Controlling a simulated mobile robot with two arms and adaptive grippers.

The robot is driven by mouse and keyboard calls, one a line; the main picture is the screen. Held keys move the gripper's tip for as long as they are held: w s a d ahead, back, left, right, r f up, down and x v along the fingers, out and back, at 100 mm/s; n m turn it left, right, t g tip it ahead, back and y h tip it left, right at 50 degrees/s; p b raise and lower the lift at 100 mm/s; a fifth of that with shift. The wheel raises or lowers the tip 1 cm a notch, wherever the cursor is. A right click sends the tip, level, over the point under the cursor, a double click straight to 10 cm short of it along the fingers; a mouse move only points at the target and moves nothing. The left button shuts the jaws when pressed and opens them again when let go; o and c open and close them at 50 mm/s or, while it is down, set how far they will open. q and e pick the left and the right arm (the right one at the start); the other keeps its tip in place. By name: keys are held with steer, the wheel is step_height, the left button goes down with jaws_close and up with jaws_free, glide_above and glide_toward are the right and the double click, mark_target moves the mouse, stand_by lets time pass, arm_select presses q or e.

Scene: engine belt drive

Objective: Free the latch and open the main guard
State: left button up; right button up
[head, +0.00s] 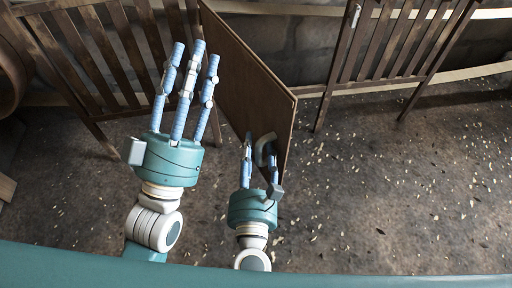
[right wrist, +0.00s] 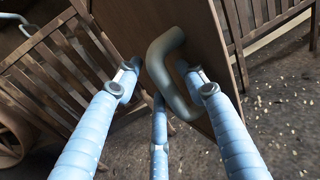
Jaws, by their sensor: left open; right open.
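A plain brown panel (head: 245,75), which looks like the main guard, stands at an angle between two slatted wooden sections, its near edge towards me. A bent grey handle (right wrist: 160,62) sits on the panel; in the head view it shows as a small curve (head: 260,149). My right gripper (head: 258,152) is open at the handle. In the right wrist view its fingers lie on both sides of the handle and below it; I cannot tell whether they touch it. My left gripper (head: 195,58) is open and empty, raised left of the panel. I cannot identify the latch with certainty.
A slatted section (head: 85,50) stands behind my left gripper, another (head: 400,40) at the right back. A small pale metal piece (head: 355,16) is on the right section's post. The speckled floor (head: 400,200) is clear at the right. A round brown object (head: 10,75) is at the left edge.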

steer(key=shift+r, duration=0.1)
steer(key=s, duration=1.2)
steer(key=shift+d, duration=0.1)
